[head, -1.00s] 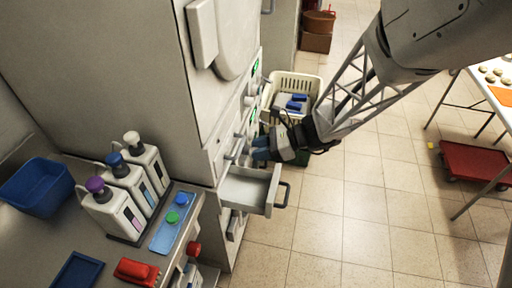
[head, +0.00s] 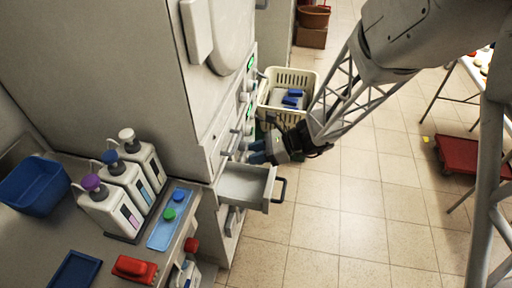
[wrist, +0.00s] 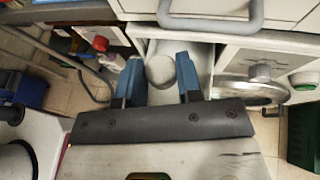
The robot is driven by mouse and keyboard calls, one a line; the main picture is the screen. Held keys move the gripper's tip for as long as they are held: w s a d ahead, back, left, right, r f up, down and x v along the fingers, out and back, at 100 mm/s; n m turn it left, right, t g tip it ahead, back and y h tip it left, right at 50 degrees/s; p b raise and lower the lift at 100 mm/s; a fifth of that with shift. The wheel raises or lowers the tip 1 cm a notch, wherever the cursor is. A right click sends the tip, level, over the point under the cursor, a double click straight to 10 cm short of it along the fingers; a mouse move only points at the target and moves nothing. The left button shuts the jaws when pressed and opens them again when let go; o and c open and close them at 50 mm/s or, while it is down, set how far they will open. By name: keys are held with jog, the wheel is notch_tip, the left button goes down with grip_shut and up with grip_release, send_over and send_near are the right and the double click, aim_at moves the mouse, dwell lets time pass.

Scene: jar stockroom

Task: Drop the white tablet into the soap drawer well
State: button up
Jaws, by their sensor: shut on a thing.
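The soap drawer (head: 243,184) is pulled out of the front of the grey machine, its pale well open upward and looking empty. In the head view my gripper (head: 254,153) is at the far side of the drawer, close to the machine front, and I cannot see the tablet there. In the wrist view my gripper (wrist: 160,78) has its two blue fingers on either side of a round whitish tablet (wrist: 160,71), shut on it. The drawer (wrist: 205,58) shows behind the tablet and fingers.
A cream basket (head: 287,112) with blue-topped items stands beyond my gripper. Pump bottles (head: 129,180), a blue tray with two caps (head: 168,220), a red object (head: 135,268) and a blue bin (head: 37,186) are on the left counter. Open floor lies right of the drawer.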

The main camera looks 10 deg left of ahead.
jog(key=shift+f, duration=1.15)
jog(key=o, duration=1)
jog(key=shift+d, duration=0.15)
jog(key=shift+v, duration=3.8)
jog(key=shift+s+r, duration=0.1)
jog(key=shift+r, duration=0.05)
